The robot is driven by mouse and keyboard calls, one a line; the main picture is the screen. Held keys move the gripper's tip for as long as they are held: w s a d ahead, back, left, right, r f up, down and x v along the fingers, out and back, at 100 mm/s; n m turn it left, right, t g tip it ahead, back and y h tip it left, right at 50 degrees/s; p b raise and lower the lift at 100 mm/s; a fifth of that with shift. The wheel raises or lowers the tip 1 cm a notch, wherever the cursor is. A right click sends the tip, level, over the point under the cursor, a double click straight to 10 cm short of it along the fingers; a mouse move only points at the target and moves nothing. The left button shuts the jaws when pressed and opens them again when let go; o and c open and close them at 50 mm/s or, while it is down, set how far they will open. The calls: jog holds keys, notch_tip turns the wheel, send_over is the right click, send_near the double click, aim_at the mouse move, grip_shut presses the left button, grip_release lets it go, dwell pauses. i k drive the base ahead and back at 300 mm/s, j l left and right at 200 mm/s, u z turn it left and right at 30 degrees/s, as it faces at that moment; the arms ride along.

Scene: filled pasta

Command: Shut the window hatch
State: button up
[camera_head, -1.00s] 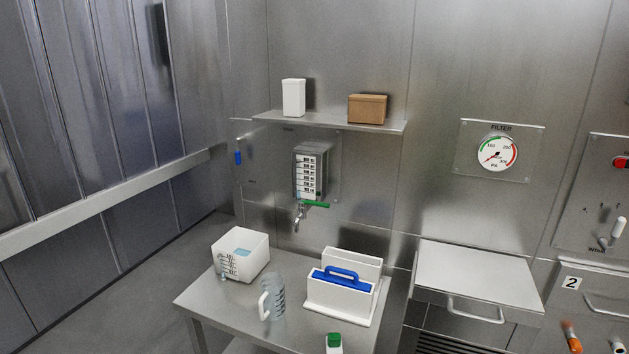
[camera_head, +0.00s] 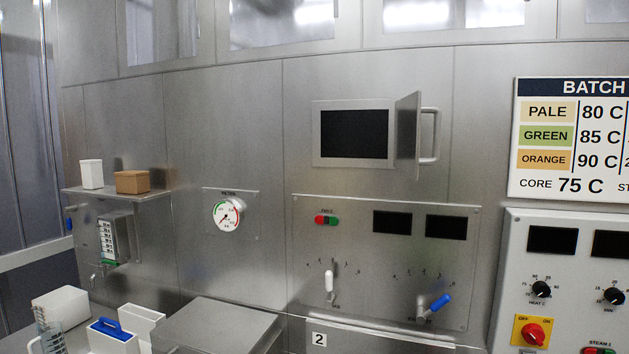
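The window hatch is set in the steel wall above the control panel. Its dark window opening (camera_head: 354,134) has a pale metal frame. The hatch door (camera_head: 407,137) is hinged at the right side of the frame and stands open, swung out from the wall. A metal bar handle (camera_head: 431,136) is on the door's right-hand face. My gripper is not in view.
Below the hatch is a control panel (camera_head: 370,265) with a white lever (camera_head: 329,282) and a blue-handled lever (camera_head: 439,302) sticking out. A steel-topped unit (camera_head: 225,322) is at lower left. A second panel with knobs (camera_head: 560,290) stands at right.

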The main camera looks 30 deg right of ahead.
aim_at(409, 109)
jog(key=k+l, duration=0.1)
jog(key=l, duration=0.9)
jog(key=k+l, duration=0.1)
jog(key=l, duration=0.95)
